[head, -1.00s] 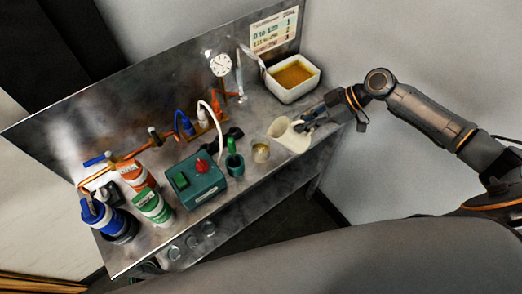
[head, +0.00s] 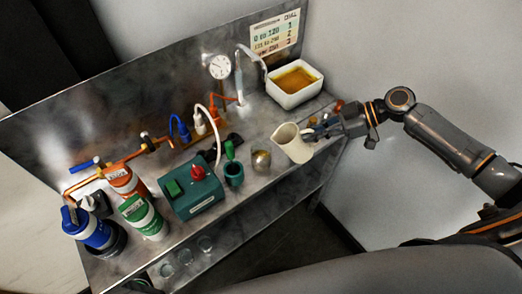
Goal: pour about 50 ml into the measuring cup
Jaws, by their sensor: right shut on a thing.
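A cream jug (head: 294,145) with a spout is at the right part of the steel bench. My right gripper (head: 318,132) is shut on the jug from its right side. The jug leans slightly to the left, and its mouth shows at the top. Whether it touches the bench is hard to tell. A small brass-coloured cup (head: 261,161), which may be the measuring cup, stands just left of the jug. I see no stream between the two, and the liquid level in either cannot be made out. My left gripper is not in view.
A white basin (head: 294,97) of amber liquid is behind the jug. A green box (head: 191,190) with a red knob and a dark green pot (head: 234,174) stand left of the cup. Blue (head: 92,230), green and orange containers stand at the far left. A gauge (head: 219,67) is at the back.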

